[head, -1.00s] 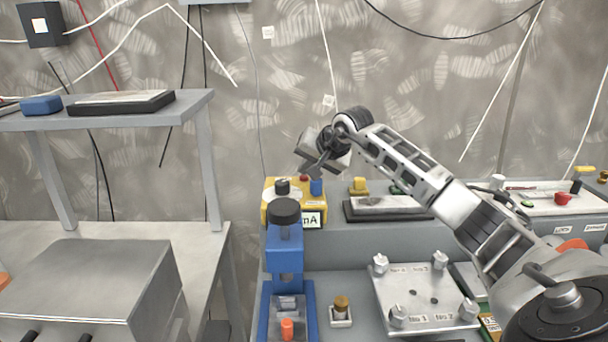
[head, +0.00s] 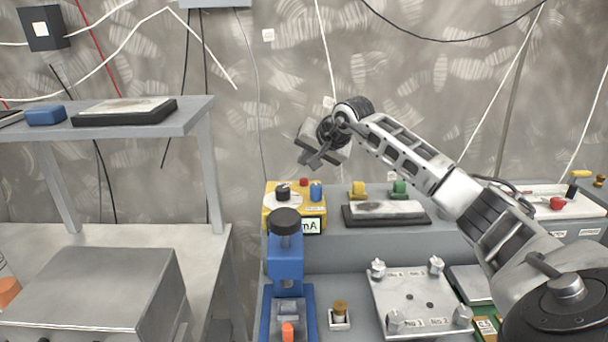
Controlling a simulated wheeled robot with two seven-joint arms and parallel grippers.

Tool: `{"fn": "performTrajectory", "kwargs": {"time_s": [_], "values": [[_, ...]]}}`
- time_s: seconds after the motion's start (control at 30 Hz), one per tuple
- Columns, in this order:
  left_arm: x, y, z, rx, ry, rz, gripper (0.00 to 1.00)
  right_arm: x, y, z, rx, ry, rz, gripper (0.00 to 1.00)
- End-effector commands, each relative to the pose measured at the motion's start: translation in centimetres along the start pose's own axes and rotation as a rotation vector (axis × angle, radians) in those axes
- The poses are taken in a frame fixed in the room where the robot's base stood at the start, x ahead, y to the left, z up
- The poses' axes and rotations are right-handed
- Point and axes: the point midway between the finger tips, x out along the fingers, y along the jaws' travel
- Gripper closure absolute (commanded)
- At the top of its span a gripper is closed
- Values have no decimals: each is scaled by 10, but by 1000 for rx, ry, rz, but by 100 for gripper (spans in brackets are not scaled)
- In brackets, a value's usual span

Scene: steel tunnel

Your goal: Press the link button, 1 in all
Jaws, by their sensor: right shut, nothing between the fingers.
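A yellow meter box (head: 318,208) with an "mA" display stands on the grey bench. On its top are a black knob (head: 283,193), a small red button (head: 304,182) and a blue knob or post (head: 316,190). Another red button (head: 557,203) is on the panel at the far right. I cannot read a "link" label on any of them. My right gripper (head: 312,161) is shut and empty. It appears above and apart from the yellow box's top. My left gripper is not in view.
A blue press-like device (head: 286,255) stands in front of the yellow box. A yellow cap (head: 359,189) and green cap (head: 399,188) are behind a dark-edged slab (head: 385,212). A bolted plate (head: 420,300) lies front right. A shelf (head: 150,122) stands left.

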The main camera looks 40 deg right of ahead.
Motion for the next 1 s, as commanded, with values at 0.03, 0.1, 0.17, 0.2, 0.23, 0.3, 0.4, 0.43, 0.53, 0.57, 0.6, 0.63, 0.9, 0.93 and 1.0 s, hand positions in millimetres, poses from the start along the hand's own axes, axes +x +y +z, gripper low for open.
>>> {"fn": "performTrajectory", "kwargs": {"time_s": [0.03, 0.1, 0.17, 0.2, 0.23, 0.3, 0.4, 0.43, 0.53, 0.57, 0.6, 0.63, 0.9, 0.93, 1.0], "values": [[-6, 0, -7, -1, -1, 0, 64, -8, -5, -6, 0, 1, 0, 100], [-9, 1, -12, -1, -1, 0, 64, -12, -9, -9, -1, 0, 1, 100], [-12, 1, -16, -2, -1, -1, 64, -16, -12, -12, -1, 1, 1, 100], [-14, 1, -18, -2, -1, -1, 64, -19, -14, -14, -1, 1, 0, 100], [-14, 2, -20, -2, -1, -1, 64, -20, -15, -15, -1, 1, 0, 100], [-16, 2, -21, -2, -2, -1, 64, -22, -16, -16, -1, 0, 0, 100], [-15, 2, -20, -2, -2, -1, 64, -21, -16, -15, -1, 0, 0, 100], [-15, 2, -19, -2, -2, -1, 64, -21, -15, -15, -1, 0, 0, 100], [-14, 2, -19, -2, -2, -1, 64, -20, -15, -15, -1, 0, 0, 100], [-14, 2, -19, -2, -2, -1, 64, -20, -15, -15, -1, 0, 0, 100], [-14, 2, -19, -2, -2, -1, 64, -20, -15, -15, -1, 0, 0, 100], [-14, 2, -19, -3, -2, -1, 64, -20, -15, -15, -1, 0, 0, 100], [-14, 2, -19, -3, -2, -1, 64, -20, -15, -15, -1, 0, 1, 100], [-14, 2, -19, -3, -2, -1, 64, -20, -15, -15, -1, -1, 1, 100], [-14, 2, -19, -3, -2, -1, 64, -20, -15, -15, -1, -1, 0, 100]]}}
